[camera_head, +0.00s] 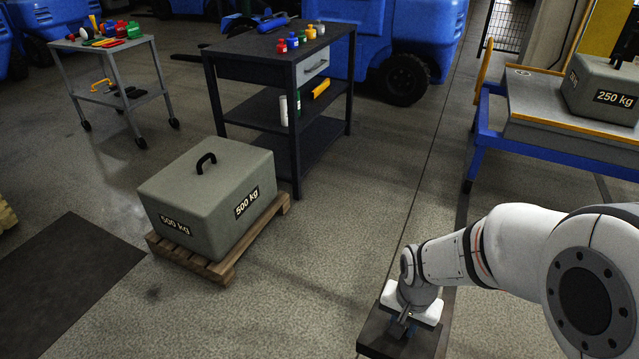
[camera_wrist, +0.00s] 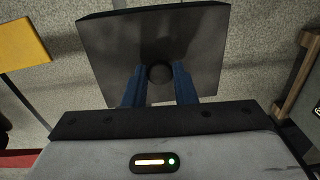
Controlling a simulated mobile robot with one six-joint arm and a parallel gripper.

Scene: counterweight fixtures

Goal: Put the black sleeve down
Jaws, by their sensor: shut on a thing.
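The black sleeve, a dark square block, is at the bottom of the head view (camera_head: 376,334), under my gripper (camera_head: 405,322). In the wrist view its broad face (camera_wrist: 120,40) fills the upper middle, with a dark round knob (camera_wrist: 160,74) on it. The blue fingers of my gripper (camera_wrist: 159,80) stand on either side of the knob and are shut on it. The lower edge of the sleeve is cut off in the head view. I cannot tell how high it is above the floor.
A grey 500 kg weight (camera_head: 208,192) sits on a wooden pallet (camera_head: 222,268) to the left. A 250 kg weight (camera_head: 603,88) rests on a blue-framed cart (camera_head: 545,110) at right. A black shelf unit (camera_head: 293,130) stands behind. Bare floor (camera_head: 320,290) lies between pallet and gripper.

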